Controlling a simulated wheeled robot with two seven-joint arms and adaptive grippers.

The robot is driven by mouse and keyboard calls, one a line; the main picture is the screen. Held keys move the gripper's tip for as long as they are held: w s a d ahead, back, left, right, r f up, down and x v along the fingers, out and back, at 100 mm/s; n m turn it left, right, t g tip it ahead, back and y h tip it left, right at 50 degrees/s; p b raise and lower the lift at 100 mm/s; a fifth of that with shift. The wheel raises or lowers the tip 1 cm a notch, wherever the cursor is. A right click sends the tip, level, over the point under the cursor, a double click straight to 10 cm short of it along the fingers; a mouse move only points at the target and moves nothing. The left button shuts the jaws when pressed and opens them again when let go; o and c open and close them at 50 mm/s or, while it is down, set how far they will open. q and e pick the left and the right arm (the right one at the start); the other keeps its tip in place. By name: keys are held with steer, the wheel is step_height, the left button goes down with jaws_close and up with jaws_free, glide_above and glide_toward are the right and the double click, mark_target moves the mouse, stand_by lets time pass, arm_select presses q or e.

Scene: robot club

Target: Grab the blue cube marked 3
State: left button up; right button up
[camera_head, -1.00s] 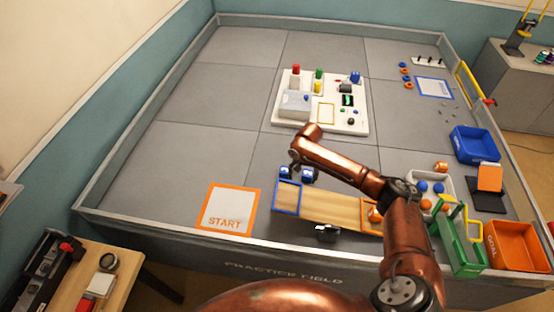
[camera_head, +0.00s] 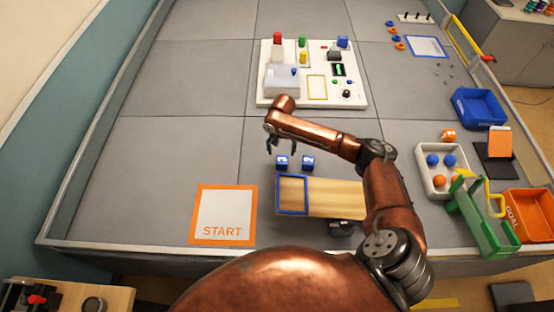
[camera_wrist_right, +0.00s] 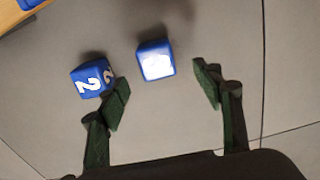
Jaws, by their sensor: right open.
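Two blue cubes stand on the grey floor of the field. The right one (camera_head: 308,163) reads 2; it also shows in the right wrist view (camera_wrist_right: 92,78), close beside the left finger. The other cube (camera_head: 281,162) also shows in the right wrist view (camera_wrist_right: 156,61), beyond and between the fingertips; its mark is washed out by glare and too small in the head view to read surely. My right gripper (camera_head: 282,147) is open and empty, above and just behind this cube; its dark green fingers (camera_wrist_right: 163,88) point towards it. My left gripper is not in view.
A wooden ramp board (camera_head: 335,197) with a blue-framed end lies just in front of the cubes. A white board (camera_head: 275,99) with coloured parts is behind. A START mat (camera_head: 222,216) lies front left, and a white tray (camera_head: 421,178) of balls right. Floor left of the cubes is free.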

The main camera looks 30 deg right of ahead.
mark_target(282, 159)
steer(key=shift+w+f+b, duration=0.2)
steer(key=shift+f, duration=0.35)
steer(key=shift+w+f+b, duration=0.2)
steer(key=shift+f, duration=0.8)
steer(key=shift+s+d+f+b, duration=0.15)
steer(key=shift+f+b, duration=0.25)
steer(key=shift+f, duration=0.5)
steer(key=f, duration=0.1)
steer(key=f+b, duration=0.1)
steer(key=f, duration=0.2)
steer(key=shift+s+f, duration=0.3)
steer(key=shift+s, duration=0.1)
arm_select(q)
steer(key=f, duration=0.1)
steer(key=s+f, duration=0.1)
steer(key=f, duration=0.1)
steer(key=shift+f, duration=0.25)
arm_select(e)
steer(key=shift+r, duration=0.1)
steer(key=shift+c, duration=0.2)
steer(key=c, duration=1.2)
